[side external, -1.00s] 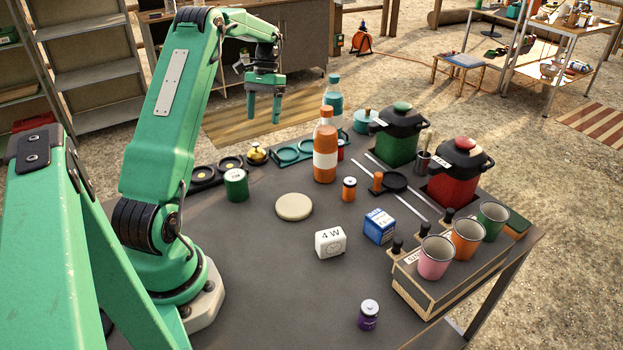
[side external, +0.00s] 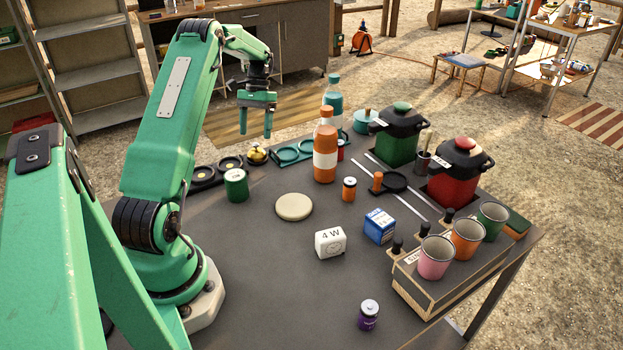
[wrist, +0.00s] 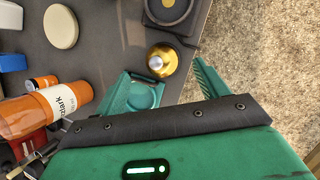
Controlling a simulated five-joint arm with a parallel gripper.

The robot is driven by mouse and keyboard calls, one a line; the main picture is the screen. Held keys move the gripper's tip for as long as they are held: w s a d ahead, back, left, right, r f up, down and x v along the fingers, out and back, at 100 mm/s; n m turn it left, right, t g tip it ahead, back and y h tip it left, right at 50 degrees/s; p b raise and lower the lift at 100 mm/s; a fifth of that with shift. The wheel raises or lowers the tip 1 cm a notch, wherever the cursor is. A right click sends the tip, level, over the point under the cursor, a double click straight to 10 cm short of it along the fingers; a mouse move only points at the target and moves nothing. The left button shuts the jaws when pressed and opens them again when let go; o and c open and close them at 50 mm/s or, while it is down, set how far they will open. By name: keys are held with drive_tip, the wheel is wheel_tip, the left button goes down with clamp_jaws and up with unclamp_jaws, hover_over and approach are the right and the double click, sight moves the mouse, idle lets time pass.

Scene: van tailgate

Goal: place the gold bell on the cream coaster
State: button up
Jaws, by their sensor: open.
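The gold bell (side external: 257,154) stands at the far edge of the table, between the black ring holder and the teal ring holder. In the wrist view the bell (wrist: 162,60) shows from above, with a pale knob on top. The cream coaster (side external: 294,207) lies flat and bare near the middle of the table. It also shows at the upper left of the wrist view (wrist: 61,27). My gripper (side external: 254,136) is open and empty, with its fingers pointing down just above the bell. In the wrist view the bell lies between and beyond the fingertips.
A green can (side external: 236,186) stands between the bell and the coaster's left side. An orange bottle (side external: 325,155) and a teal holder (side external: 293,152) are right of the bell. A white timer block (side external: 330,242) sits in front of the coaster. The table around the coaster is clear.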

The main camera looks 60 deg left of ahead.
sight(254, 144)
drive_tip(key=shift+x, duration=2.6)
drive_tip(key=shift+s, duration=0.1)
drive_tip(key=c, duration=1.2)
drive_tip(key=shift+r, duration=0.15)
drive_tip(key=shift+r, duration=4.9)
